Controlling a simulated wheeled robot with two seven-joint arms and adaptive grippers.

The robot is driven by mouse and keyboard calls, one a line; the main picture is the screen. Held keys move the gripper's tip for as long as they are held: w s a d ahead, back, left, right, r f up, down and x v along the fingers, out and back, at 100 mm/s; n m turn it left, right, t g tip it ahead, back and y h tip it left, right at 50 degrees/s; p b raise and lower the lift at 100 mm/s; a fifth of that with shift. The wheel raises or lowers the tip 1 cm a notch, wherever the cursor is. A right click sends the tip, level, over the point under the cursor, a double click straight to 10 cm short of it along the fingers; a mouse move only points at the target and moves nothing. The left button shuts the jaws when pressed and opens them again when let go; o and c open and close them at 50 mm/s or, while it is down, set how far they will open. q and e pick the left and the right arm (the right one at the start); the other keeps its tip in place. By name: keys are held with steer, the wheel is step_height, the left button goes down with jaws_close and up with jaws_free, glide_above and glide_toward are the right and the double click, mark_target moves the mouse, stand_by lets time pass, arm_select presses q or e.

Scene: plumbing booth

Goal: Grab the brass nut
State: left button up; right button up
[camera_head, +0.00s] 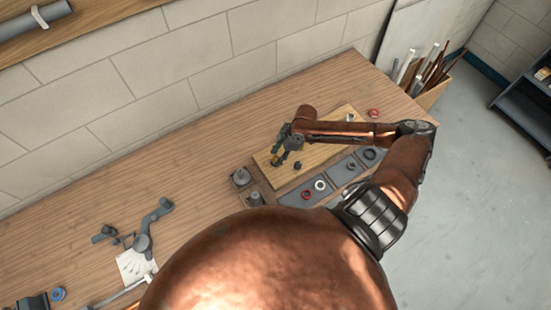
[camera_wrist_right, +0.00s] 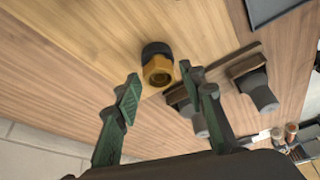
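The brass nut (camera_wrist_right: 158,71) shows in the right wrist view as a golden hexagonal ring against a dark round piece (camera_wrist_right: 155,49), over the light wooden board (camera_wrist_right: 95,35). I cannot tell whether the two are joined. My right gripper (camera_wrist_right: 160,80) is open, its green fingertips on either side of the nut's near edge, with gaps showing. In the head view my right gripper (camera_head: 284,151) is low over the left part of the board (camera_head: 325,145), and the nut there is too small or hidden to make out clearly. My left gripper is not in view.
Grey fittings (camera_head: 241,177) stand left of the board. Grey pipe parts (camera_head: 142,243) lie at the left. The wooden bench (camera_head: 190,160) is clear between.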

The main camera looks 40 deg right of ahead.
steer(key=c, duration=0.9)
steer(key=shift+c, duration=0.2)
